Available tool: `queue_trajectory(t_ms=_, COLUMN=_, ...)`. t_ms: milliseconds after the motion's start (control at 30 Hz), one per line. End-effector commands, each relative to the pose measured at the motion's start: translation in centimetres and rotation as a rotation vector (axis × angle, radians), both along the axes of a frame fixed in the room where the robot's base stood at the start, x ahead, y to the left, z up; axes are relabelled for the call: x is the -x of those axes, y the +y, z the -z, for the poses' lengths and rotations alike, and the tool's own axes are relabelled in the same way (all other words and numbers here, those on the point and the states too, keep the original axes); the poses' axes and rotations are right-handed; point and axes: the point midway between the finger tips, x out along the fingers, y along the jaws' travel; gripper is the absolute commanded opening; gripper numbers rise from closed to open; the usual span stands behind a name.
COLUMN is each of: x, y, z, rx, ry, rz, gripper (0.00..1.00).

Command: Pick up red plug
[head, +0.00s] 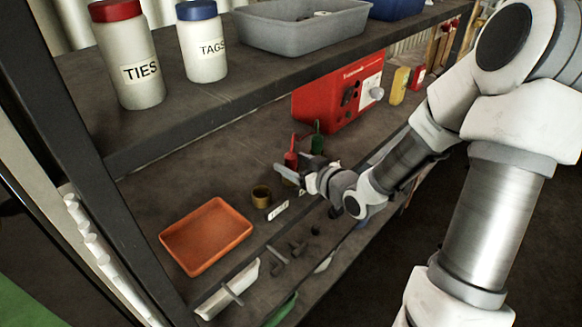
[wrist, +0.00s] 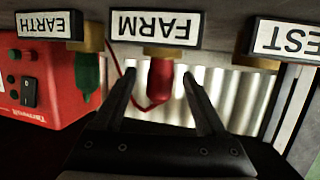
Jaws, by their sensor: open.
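The red plug (wrist: 160,84) sits in the brass socket behind the upside-down "FARM" label in the wrist view. A thin red lead shows beside it. In the head view the red plug (head: 291,158) stands on the lower shelf, partly hidden by my gripper (head: 300,174). My gripper is open in the wrist view, one finger on each side of the plug (wrist: 158,80). Gaps show on both sides, and I see no contact.
A green plug (wrist: 88,76) stands at the "EARTH" socket near the red box (head: 340,95). An empty brass socket (head: 261,197) and orange tray (head: 207,236) lie to the left. The upper shelf (head: 200,105) overhangs behind.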

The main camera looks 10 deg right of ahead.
Motion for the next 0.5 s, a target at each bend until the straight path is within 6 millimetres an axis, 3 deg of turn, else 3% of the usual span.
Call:
queue_trajectory(t_ms=233, x=-3.2, y=1.4, z=1.3, rx=-0.002, ry=-0.001, rz=-0.003, gripper=0.74)
queue_trajectory(t_ms=500, x=-3.9, y=1.6, z=1.4, rx=-0.001, ry=-0.001, rz=-0.001, gripper=0.74)
